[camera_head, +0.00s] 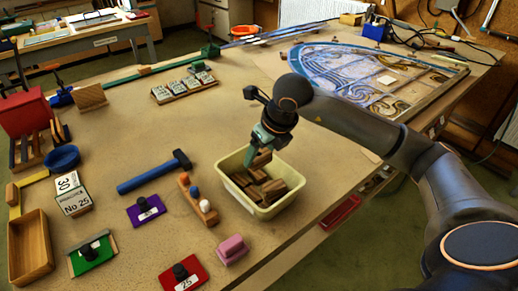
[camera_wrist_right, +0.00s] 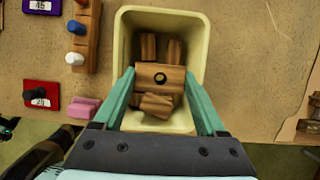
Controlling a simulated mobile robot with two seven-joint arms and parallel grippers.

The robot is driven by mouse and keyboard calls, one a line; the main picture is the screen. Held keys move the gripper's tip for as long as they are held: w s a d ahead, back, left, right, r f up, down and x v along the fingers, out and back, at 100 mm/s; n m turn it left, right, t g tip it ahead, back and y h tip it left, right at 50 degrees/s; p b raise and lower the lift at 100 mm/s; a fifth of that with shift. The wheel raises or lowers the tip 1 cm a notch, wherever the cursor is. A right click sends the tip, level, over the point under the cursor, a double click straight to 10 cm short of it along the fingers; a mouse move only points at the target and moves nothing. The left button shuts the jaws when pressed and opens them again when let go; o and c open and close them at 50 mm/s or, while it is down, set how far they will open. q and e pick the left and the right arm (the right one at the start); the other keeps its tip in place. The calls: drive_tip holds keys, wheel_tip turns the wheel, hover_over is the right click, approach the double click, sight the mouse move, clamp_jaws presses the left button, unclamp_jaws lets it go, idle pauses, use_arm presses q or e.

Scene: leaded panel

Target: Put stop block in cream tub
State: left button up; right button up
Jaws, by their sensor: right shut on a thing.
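The cream tub (camera_head: 276,207) stands near the front edge of the bench with several brown wooden blocks (camera_head: 271,187) inside. My right gripper (camera_head: 258,156) points down over the tub's far part. It is shut on a wooden stop block (camera_wrist_right: 160,77) with a dark round hole in its face. In the right wrist view the held block sits between the green fingertips, inside the outline of the cream tub (camera_wrist_right: 193,38). Other blocks (camera_wrist_right: 157,104) show around and below it. Whether the held block touches them I cannot tell. My left gripper is not in view.
Left of the tub are a wooden rack with coloured pegs (camera_head: 206,211), a blue hammer (camera_head: 154,173) and a pink block (camera_head: 232,248). A leaded panel (camera_head: 370,75) lies behind my right arm. The bench middle is clear.

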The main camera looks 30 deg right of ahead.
wheel_tip(320, 180, down, 6)
drive_tip(key=b, duration=0.3)
drive_tip(key=shift+f+b, duration=0.15)
drive_tip(key=shift+b, duration=0.2)
drive_tip(key=shift+w+f+b, duration=0.1)
drive_tip(key=shift+f+b, duration=0.55)
drive_tip(key=shift+b, duration=0.05)
drive_tip(key=o, duration=1.3)
drive_tip(key=shift+r, duration=0.1)
wheel_tip(320, 180, up, 10)
drive_tip(key=p, duration=0.6)
drive_tip(key=shift+p, duration=0.3)
